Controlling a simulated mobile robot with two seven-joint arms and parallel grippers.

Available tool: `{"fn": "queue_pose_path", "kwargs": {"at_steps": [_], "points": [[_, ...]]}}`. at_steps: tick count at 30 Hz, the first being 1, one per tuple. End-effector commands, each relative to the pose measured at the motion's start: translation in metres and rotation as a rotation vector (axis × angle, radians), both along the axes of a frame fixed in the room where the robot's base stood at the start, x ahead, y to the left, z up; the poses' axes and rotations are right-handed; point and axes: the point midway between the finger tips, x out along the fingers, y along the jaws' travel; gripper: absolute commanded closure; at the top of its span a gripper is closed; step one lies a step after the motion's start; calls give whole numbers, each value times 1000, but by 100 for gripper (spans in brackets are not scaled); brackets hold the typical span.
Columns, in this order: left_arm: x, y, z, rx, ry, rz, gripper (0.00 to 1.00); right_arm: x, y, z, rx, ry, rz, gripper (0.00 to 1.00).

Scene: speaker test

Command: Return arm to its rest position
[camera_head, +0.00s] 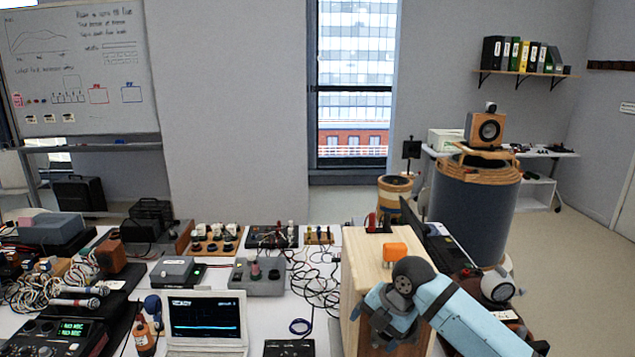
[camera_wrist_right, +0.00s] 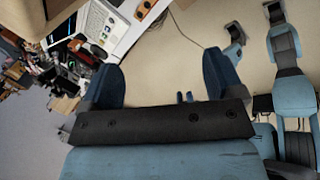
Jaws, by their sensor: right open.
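My right arm (camera_head: 470,315) comes in from the lower right in the head view, its blue links bent at a dark joint. My right gripper (camera_head: 378,318) points down in front of a light wooden box-like cabinet (camera_head: 370,262). In the wrist view my right gripper (camera_wrist_right: 162,82) is open, with two dark blue fingers wide apart and nothing between them. Pale floor shows beyond the gap. My left gripper does not show in the head view. Blue and grey parts of my own body show at the right of the wrist view.
An orange block (camera_head: 395,252) sits on the cabinet, close to my right arm. A laptop (camera_head: 207,322) and several devices and cables crowd the white table. A large dark cylinder (camera_head: 472,210) bearing a wooden speaker (camera_head: 485,130) stands behind. Open floor (camera_head: 575,260) lies at right.

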Motion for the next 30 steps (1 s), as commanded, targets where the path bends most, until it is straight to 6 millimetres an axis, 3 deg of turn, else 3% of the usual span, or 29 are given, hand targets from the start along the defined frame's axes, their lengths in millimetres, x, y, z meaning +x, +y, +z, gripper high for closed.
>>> {"fn": "queue_pose_path", "kwargs": {"at_steps": [1, 6, 15, 23, 30], "points": [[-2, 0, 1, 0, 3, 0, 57, -13, 8, -24, 59, 13, -88, 13], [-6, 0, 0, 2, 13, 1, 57, -48, 21, -84, 256, 45, -420, 13], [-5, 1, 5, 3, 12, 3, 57, -128, 12, -163, 597, 131, -1006, 13], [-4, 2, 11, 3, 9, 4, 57, -218, -26, -204, 878, 186, -1472, 13], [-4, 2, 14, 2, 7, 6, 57, -293, -65, -215, 1077, 197, -1750, 13]]}}
